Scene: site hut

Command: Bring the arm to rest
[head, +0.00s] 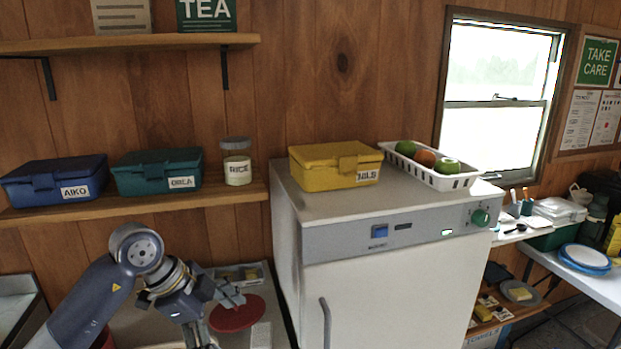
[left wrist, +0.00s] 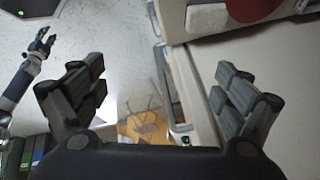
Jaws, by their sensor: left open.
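My left arm (head: 80,300) comes in from the lower left in the head view. My left gripper (head: 224,320) hangs in front of the counter, left of the white cabinet. In the left wrist view the fingers of this gripper (left wrist: 160,85) are wide apart, with nothing between them but floor and a cabinet edge further off. My right gripper (left wrist: 42,42) shows small at the upper left of the left wrist view, with its fingers apart and nothing visible in them.
A red disc (head: 250,318) lies on the counter close behind the left gripper. The white cabinet (head: 385,290) stands to its right, bearing a yellow box (head: 320,158) and white basket (head: 455,182). A shelf (head: 120,212) with blue and green boxes runs above the arm.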

